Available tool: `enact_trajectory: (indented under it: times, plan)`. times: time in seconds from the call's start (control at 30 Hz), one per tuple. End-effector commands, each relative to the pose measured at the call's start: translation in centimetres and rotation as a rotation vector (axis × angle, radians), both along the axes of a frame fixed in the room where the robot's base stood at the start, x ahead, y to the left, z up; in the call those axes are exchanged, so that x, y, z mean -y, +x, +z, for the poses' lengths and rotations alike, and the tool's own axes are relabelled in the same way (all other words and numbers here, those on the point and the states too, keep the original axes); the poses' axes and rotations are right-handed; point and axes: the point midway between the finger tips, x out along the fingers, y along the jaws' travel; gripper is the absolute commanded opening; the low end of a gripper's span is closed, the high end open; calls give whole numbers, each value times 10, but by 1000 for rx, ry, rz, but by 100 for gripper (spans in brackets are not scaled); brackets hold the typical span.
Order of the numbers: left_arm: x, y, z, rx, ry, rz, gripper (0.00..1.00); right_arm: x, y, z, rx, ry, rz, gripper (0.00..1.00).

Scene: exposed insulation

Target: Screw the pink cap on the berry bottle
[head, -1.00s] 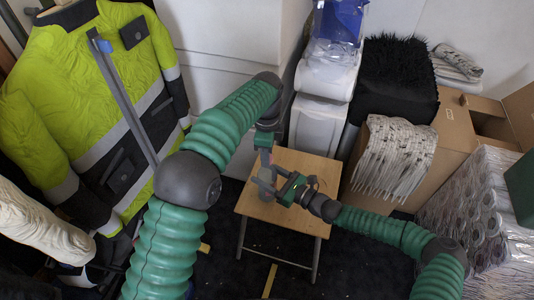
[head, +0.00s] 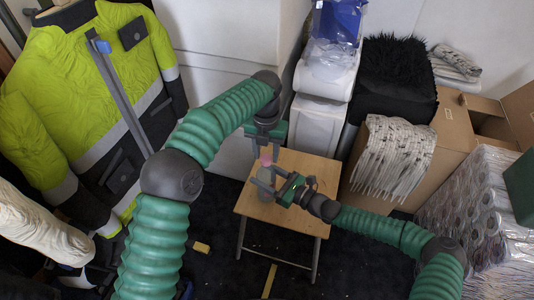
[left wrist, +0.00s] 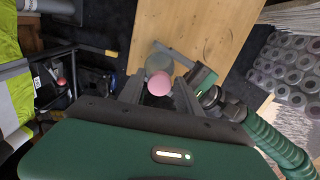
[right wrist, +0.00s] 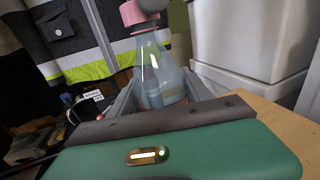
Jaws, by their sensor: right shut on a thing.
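The berry bottle (right wrist: 158,75) is clear, with a narrow neck and red at its base. It stands upright between the fingers of my right gripper (head: 272,187), which is shut on it above the small table. The pink cap (right wrist: 140,12) sits at the top of the bottle neck; how tightly it is seated I cannot tell. The cap also shows in the left wrist view (left wrist: 159,84), with the bottle beneath it. My left gripper (left wrist: 158,90) points down over the cap, its fingers apart on either side with gaps showing.
The small wooden table (head: 300,168) is otherwise mostly clear. White cabinets (head: 225,65) stand behind it. A hi-vis jacket (head: 60,100) is at the left. A cardboard box (head: 455,135) and wrapped rolls (head: 480,215) are at the right.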

Motion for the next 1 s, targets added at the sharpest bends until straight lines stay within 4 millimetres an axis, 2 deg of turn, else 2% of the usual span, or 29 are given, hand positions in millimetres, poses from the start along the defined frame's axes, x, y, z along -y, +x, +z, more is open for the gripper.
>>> enact_trajectory:
  times: [0.07, 0.37, 0.7, 0.97, 1.0]
  plan:
    - [0, -1, 0, -2, 0, 0, 52, 0, 0, 0, -1, 0, -1, 0]
    - [1, -2, 1, -5, 0, 0, 52, 1, 1, 0, -2, 0, -3, 0]
    - [2, -1, 42, -4, -1, 0, 52, 1, 1, 0, -2, 0, -4, 0]
    - [1, -2, 44, -6, 0, 0, 52, 1, 1, 0, -2, 0, -4, 0]
    - [1, -2, 44, -6, 0, 1, 49, 1, 1, 0, -2, 0, -3, 0]
